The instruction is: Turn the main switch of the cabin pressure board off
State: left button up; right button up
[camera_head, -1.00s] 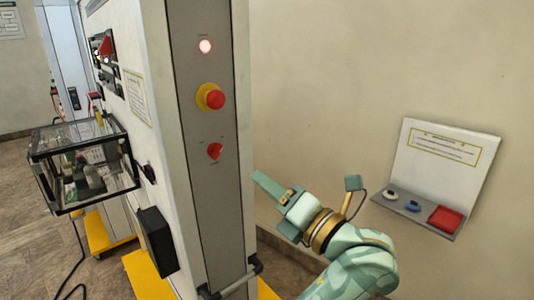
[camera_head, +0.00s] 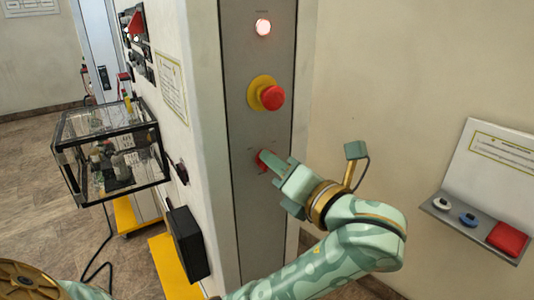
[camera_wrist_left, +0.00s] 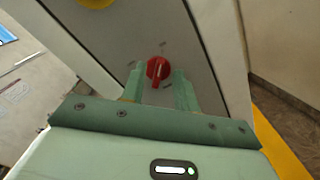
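The main switch is a red rotary knob (camera_head: 264,161) low on the grey front strip of the board (camera_head: 262,215), below the red mushroom button. My left gripper (camera_head: 270,164) is at the knob, and its fingers cover part of it in the head view. In the left wrist view the knob (camera_wrist_left: 158,69) shows a pale line on its handle. It lies between the two green fingertips (camera_wrist_left: 158,80), which are apart, one on each side. I cannot tell whether they touch it. The lamp (camera_head: 263,27) at the top is lit. My right gripper is not in view.
A red emergency button (camera_head: 272,97) on a yellow collar sits just above my gripper. A clear box (camera_head: 108,150) and a black box (camera_head: 187,243) stick out at the left. A wall shelf (camera_head: 470,228) with a red block (camera_head: 507,238) is at the right.

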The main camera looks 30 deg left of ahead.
pick_arm(q)
jog(key=shift+a, duration=0.25)
grip_shut()
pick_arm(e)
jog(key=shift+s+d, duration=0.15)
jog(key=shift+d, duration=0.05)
